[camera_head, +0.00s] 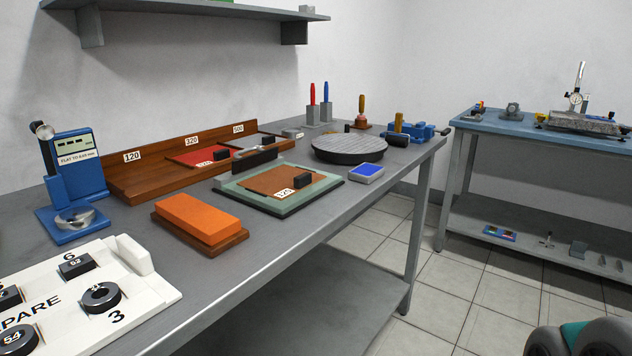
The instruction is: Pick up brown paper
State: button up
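A brown paper sheet (268,178) lies flat on a green plate with a dark rim (242,199), near the front edge of the grey workbench. A small black block (303,180) sits on the sheet's right part, beside a white "120" label (285,193). A dark bar-shaped piece (255,160) stands at the plate's back edge and hides a little behind it. My gripper does not show in this view; only rounded grey and teal parts, probably of my arm, show at the bottom right corner.
An orange block on a wooden base (200,218) stands to the left of the plate, and a blue-edged pad (366,173) to the right. A wooden rack (150,180) with a red sheet (195,157) and a round dark disc (349,150) stand behind. Clear tiled floor lies before the right bench.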

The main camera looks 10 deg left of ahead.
aim_at(282, 182)
jog(key=u, duration=1.1)
